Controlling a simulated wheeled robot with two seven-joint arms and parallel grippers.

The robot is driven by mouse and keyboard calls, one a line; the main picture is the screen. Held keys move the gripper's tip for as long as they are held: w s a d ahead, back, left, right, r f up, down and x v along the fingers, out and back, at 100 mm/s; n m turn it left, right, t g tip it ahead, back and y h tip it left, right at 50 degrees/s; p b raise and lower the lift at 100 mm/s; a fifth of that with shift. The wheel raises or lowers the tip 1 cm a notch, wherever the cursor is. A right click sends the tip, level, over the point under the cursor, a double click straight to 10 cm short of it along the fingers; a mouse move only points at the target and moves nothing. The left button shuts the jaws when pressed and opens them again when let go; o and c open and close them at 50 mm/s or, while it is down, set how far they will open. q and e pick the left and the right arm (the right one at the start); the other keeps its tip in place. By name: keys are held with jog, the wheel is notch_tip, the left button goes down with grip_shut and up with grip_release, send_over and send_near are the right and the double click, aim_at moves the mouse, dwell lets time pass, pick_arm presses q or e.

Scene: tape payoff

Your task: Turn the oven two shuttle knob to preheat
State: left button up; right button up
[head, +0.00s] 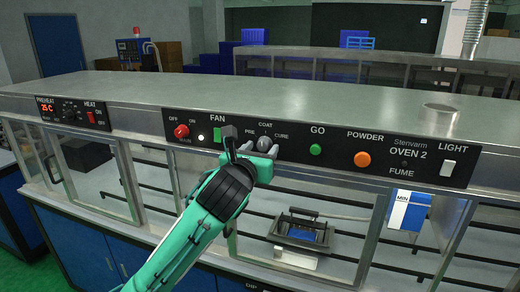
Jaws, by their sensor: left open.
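The oven two shuttle knob (264,143) is a small grey knob on the black control panel (335,160), with the labels PRE at its left, COAT above and CURE at its right. It appears to point up toward COAT, but the mark is too small to be sure. My left gripper (250,145) is open at the panel, just left of and below the knob. One finger stands in front of the area by the green fan switch, the other close below the knob. I cannot tell whether it touches the knob. My right gripper is not in view.
The panel also has a red main knob (181,131), a green fan switch (218,134), a green GO button (316,150), an orange powder button (362,159) and a light switch (448,168). Below, behind glass, a dark fixture (305,230) sits in the cabinet.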

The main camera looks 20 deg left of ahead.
pick_arm(q)
jog(key=shift+s, duration=0.1)
jog(key=c, duration=1)
jog(key=shift+o, duration=0.2)
jog(key=shift+r, duration=0.1)
jog(key=shift+c, duration=0.2)
jog(key=shift+r+n+p, duration=0.1)
jog(key=shift+n+p, duration=0.85)
jog(key=shift+n, duration=0.05)
jog(key=n+p, duration=0.1)
jog(key=n, duration=0.1)
jog(key=shift+n+p, duration=0.3)
jog(key=shift+p, duration=0.05)
jog(key=n+p, duration=0.1)
jog(key=n, duration=0.2)
jog(key=shift+n+p, duration=0.3)
jog(key=shift+p, duration=0.05)
jog(key=shift+n+p, duration=0.6)
jog(key=shift+n, duration=1.2)
